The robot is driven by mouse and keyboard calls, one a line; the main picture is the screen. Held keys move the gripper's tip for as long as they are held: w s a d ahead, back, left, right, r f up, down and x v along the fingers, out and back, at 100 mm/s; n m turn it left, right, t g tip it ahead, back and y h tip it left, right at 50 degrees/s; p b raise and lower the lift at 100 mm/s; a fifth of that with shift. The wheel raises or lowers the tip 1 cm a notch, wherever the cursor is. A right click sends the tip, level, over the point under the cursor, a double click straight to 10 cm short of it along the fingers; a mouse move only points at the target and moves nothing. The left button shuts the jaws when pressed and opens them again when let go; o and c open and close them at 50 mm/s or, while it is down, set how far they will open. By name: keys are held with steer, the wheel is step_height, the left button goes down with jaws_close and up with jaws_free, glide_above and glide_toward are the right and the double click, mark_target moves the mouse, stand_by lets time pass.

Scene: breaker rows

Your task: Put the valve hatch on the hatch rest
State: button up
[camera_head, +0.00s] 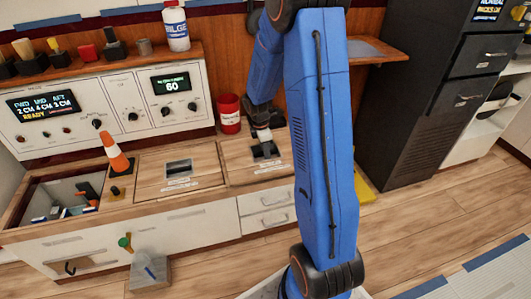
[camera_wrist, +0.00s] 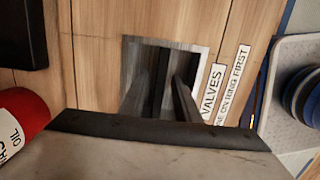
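The valve hatch (camera_head: 240,173) is the wooden panel at the right end of the console, lying flat in its place. In the wrist view its wood (camera_wrist: 95,60) surrounds a recessed metal plate with a dark handle bar (camera_wrist: 161,80); the label beside it reads "VALVES". My gripper (camera_head: 265,150) is down at this handle. In the wrist view its fingers (camera_wrist: 161,90) stand on both sides of the bar, with narrow gaps visible. A wooden shelf with a grey top (camera_head: 375,49) at the right may be the hatch rest; I cannot tell. My arm hides part of that area.
A red can (camera_head: 229,113) stands close behind the hatch. Another hatch (camera_head: 150,180) lies to the left, with an orange cone (camera_head: 116,155) near it. An open compartment (camera_head: 35,200) is at far left. A black cabinet (camera_head: 400,120) stands at right. The floor in front is mostly clear.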

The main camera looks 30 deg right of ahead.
step_height(320, 180, up, 12)
steer(key=a, duration=0.2)
steer(key=s+a+r+m+t, duration=0.3)
steer(key=s+a+r+m, duration=0.45)
steer(key=s+r, duration=0.55)
steer(key=s+a+r+m, duration=0.1)
steer(key=s+a+m, duration=0.1)
steer(key=s, duration=0.3)
steer(key=s+a+m+t+y, duration=0.1)
steer(key=s+a+m, duration=0.1)
steer(key=s, duration=0.4)
steer(key=s+a+r+m+t, duration=0.1)
steer(key=s+a+m, duration=0.1)
steer(key=s, duration=0.4)
steer(key=shift+a+r+m, duration=0.3)
steer(key=shift+m, duration=0.35)
steer(key=shift+a, duration=0.1)
